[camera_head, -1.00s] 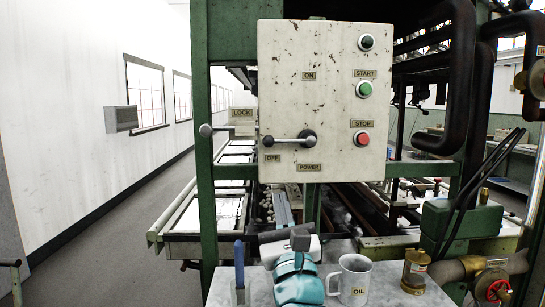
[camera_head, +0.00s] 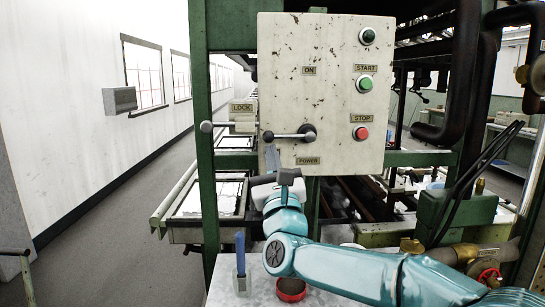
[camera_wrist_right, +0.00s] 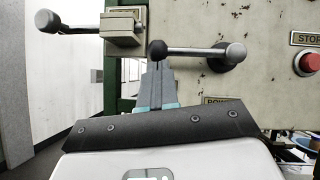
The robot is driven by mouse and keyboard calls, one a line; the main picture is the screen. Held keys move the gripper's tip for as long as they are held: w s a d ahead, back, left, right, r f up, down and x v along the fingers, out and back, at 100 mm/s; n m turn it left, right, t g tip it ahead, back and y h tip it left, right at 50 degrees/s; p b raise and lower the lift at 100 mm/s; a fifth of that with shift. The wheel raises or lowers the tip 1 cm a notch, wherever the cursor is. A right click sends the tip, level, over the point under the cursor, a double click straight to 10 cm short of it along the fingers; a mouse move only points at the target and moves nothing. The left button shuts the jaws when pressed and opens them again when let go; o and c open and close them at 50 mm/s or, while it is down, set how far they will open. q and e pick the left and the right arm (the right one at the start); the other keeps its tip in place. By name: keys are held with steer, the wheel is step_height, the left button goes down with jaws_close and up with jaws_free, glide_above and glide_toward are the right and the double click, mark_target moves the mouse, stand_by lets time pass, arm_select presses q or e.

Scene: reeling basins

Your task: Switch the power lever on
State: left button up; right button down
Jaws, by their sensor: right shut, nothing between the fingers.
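The power lever (camera_head: 290,135) is a grey rod on the white control panel (camera_head: 335,90), with a dark hub at its right end and a dark ball knob at its left end. It lies nearly level, pointing left, below the ON label (camera_head: 309,71); the OFF label is hidden. My right gripper (camera_head: 271,152) is shut and empty, its fingertips pointing up just under the knob. In the right wrist view the lever (camera_wrist_right: 193,51) crosses above the fingertips (camera_wrist_right: 159,66), with the knob right at them; I cannot tell whether they touch. My left gripper is out of view.
A lock lever (camera_head: 228,126) sticks out left of the panel, close to the knob. The green start button (camera_head: 365,84) and red stop button (camera_head: 361,133) are on the panel's right.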

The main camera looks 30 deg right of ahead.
steer(key=r+m+g+h+b, duration=0.1)
steer(key=m+b, duration=0.1)
steer(key=m+h+b, duration=0.2)
steer(key=m, duration=0.1)
steer(key=a+r+m+g+h+b, duration=0.1)
steer(key=m+h+b, duration=0.1)
steer(key=shift+w+r+m+g, duration=0.25)
steer(key=shift+r+m+g, duration=0.05)
steer(key=shift+s+d+r+m+g+h+p, duration=0.45)
steer(key=shift+d+r+m+g+p, duration=0.4)
steer(key=shift+r+m+g, duration=1.55)
steer(key=shift+s+d+r+m+g+h+p, duration=0.65)
steer(key=shift+m+g, duration=0.7)
steer(key=shift+m, duration=2.4)
steer(key=shift+s+d+r+m+g+h+p, duration=0.3)
steer(key=shift+d+r+m+g+p, duration=0.7)
steer(key=shift+r+m+g, duration=1.4)
steer(key=shift+f+m+t, duration=0.55)
steer(key=shift+f+m, duration=0.1)
steer(key=shift+f, duration=0.1)
